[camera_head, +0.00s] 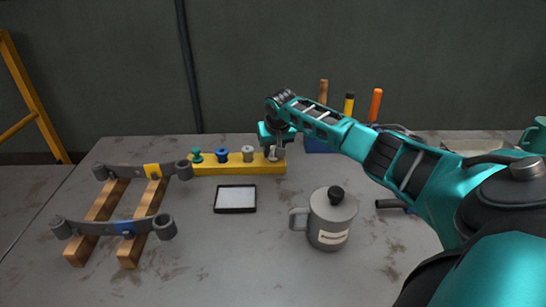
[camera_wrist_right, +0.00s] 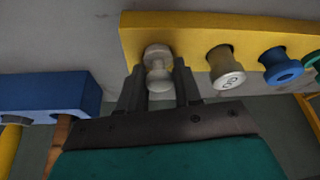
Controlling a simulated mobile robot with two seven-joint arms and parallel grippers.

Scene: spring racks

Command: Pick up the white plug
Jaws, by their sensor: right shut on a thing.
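The white plug (camera_wrist_right: 158,70) stands at the end of a yellow rack (camera_wrist_right: 190,28), between the two fingers of my right gripper (camera_wrist_right: 160,88) in the right wrist view. The fingers are shut on it. In the head view my right gripper (camera_head: 275,146) reaches down to the right end of the yellow rack (camera_head: 232,169), and the plug (camera_head: 273,154) is mostly covered by it. The plug is at the rack, and I cannot tell whether it is still seated. My left gripper is not in view.
Grey (camera_head: 248,153), blue (camera_head: 222,154) and green (camera_head: 196,155) plugs stand left of the white one. A blue tool holder (camera_head: 318,146) stands behind right.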

